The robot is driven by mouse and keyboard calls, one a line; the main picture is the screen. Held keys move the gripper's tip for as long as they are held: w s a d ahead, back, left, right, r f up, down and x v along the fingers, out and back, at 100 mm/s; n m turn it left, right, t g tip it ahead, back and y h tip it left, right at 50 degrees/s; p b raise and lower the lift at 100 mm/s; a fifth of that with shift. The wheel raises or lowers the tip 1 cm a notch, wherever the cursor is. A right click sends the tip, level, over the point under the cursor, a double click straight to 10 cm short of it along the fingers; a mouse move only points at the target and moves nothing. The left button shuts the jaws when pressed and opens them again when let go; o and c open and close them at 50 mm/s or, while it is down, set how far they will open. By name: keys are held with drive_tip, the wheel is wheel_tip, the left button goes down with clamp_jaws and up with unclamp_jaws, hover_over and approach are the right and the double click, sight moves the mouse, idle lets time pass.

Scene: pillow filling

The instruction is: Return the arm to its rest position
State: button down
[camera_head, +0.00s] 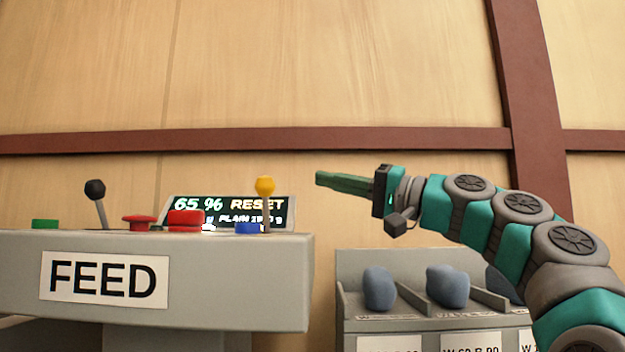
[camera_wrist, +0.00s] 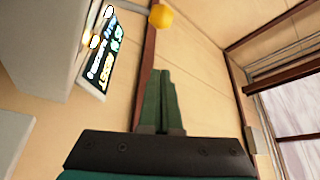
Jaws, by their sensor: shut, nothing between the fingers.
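My gripper (camera_head: 322,179) is at the end of my teal and grey arm, which reaches in from the lower right of the head view. Its green fingers are together, with nothing between them, and point left. It is in the air, to the right of the yellow-knobbed lever (camera_head: 265,187) and above the gap between the console and the bins. In the wrist view the closed fingers (camera_wrist: 159,75) point up the picture, toward the wall. The yellow knob (camera_wrist: 161,16) shows beyond the fingertips, apart from them.
A grey FEED console (camera_head: 200,275) stands at left with red, green and blue buttons, a black-knobbed lever (camera_head: 95,190) and a display (camera_head: 240,205) reading 65 % RESET. Grey bins (camera_head: 350,315) holding blue-grey lumps (camera_head: 448,286) stand below my arm. A wooden wall is behind.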

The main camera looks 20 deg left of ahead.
drive_tip(key=shift+s+d+f, duration=0.1)
drive_tip(key=shift+d+f, duration=0.05)
drive_tip(key=shift+d, duration=0.4)
